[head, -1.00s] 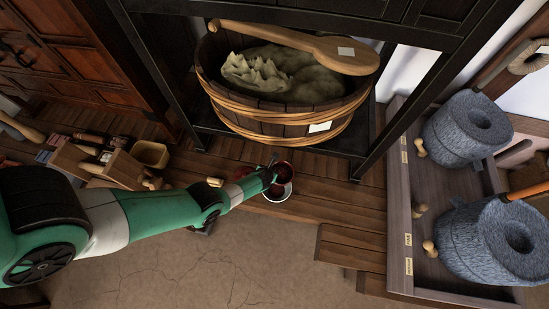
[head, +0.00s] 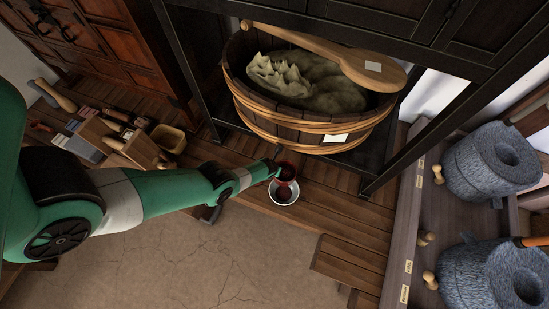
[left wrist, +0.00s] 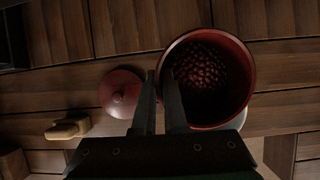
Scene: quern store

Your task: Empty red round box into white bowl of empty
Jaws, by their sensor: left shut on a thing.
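The red round box (head: 288,168) is in the grip of my left gripper (head: 275,172). In the left wrist view, the box (left wrist: 245,75) is open at the top, with many dark red beans (left wrist: 207,75) inside. The left fingers (left wrist: 166,95) are shut on its near-left wall. The white bowl (head: 272,195) is on the wooden floor just in front of the box in the head view; dark reddish-brown matter shows inside it. In the left wrist view, only a pale sliver of the bowl (left wrist: 257,122) shows beneath the box. My right gripper is out of view.
A red lid with a knob (left wrist: 120,92) and a small wooden piece (left wrist: 68,129) lie on the boards left of the box. A large wooden tub (head: 300,125) stands behind. A small tan box (head: 168,138) is to the left, and stone querns (head: 490,160) are to the right.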

